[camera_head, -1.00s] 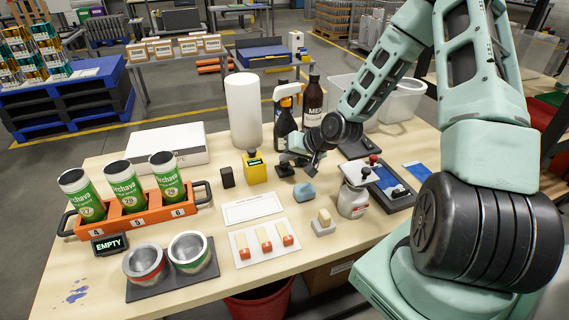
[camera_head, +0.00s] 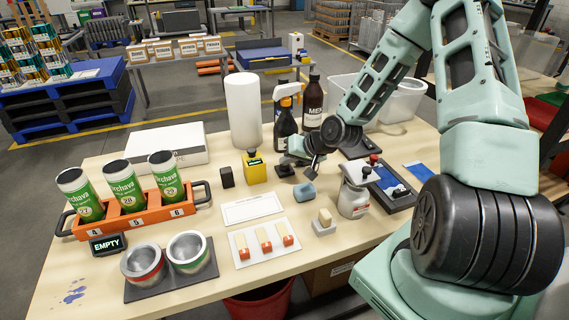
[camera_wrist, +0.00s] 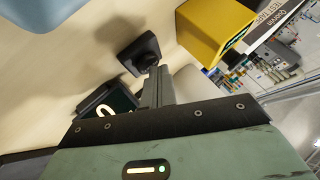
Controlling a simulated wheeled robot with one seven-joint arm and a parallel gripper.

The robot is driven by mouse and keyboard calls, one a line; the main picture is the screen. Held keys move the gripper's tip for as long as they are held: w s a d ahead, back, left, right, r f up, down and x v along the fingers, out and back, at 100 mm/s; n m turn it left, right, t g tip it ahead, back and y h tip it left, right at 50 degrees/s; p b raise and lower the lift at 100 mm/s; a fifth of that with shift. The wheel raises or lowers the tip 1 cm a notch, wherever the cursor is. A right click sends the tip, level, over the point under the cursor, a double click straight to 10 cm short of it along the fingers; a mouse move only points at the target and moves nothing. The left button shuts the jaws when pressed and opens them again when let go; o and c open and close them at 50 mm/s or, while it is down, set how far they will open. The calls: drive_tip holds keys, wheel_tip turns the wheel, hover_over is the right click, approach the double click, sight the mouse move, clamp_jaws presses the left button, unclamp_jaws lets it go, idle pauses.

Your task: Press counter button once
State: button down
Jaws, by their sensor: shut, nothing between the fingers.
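A black square button unit with a round knob (camera_wrist: 140,52) shows in the wrist view; in the head view the unit (camera_head: 285,171) lies on the table beside a yellow box (camera_head: 255,168). A dark display (camera_wrist: 108,108) with pale digits, partly hidden by my gripper, sits near it in the wrist view. My gripper (camera_wrist: 158,72) is shut and empty. Its fingertips are right at the knob's edge in the wrist view; I cannot tell whether they touch it. In the head view my gripper (camera_head: 291,159) is just above the button unit.
A blue block (camera_head: 304,192) lies in front of the button. Two dark bottles, one a sprayer (camera_head: 285,122), stand behind it. The white paper roll (camera_head: 245,112) is at back left. An orange rack with green cans (camera_head: 140,218) stands at left.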

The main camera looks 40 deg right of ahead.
sight(288, 167)
idle(0.5)
drive_tip(key=shift+r+p, duration=1.15)
drive_tip(key=shift+r, duration=0.05)
wheel_tip(288, 167, up, 5)
drive_tip(key=p, duration=0.4)
drive_tip(key=shift+p, duration=0.3)
